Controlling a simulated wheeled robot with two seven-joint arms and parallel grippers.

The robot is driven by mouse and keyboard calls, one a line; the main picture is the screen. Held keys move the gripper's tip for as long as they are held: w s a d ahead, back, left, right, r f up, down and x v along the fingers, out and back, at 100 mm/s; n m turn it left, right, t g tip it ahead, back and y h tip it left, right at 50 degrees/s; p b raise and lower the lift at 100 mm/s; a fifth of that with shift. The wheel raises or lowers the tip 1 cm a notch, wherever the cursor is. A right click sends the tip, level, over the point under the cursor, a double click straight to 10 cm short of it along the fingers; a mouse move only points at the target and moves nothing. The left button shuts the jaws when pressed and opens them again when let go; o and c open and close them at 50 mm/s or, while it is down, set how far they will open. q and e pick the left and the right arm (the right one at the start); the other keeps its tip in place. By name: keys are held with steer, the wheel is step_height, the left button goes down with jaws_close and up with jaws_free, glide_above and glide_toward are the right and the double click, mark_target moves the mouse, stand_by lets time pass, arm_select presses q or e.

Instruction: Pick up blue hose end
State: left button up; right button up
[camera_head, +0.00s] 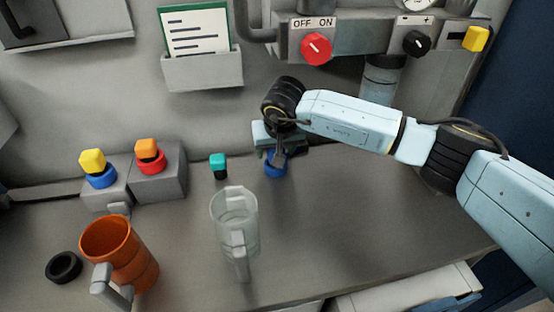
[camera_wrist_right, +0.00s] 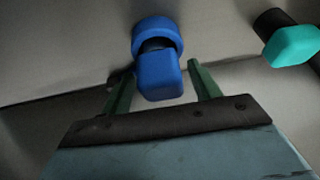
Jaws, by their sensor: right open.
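The blue hose end (camera_head: 275,169) is on the grey worktop below my right gripper (camera_head: 278,150), which partly covers it in the head view. In the right wrist view the blue hose end (camera_wrist_right: 158,62) shows as a round blue collar with a blue block on it. My right gripper (camera_wrist_right: 161,84) is open there, with one green finger on each side of the block. I see gaps between the fingers and the block. My left gripper is in neither view.
A teal-capped piece (camera_head: 219,166) stands left of the blue hose end. A clear jug (camera_head: 236,220) and an orange jug (camera_head: 120,250) stand nearer the front. Grey blocks (camera_head: 160,178) carry yellow and orange pieces. A control panel (camera_head: 350,40) hangs behind. Worktop to the right is clear.

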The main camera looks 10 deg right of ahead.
steer(key=shift+f, duration=0.1)
steer(key=c, duration=1.1)
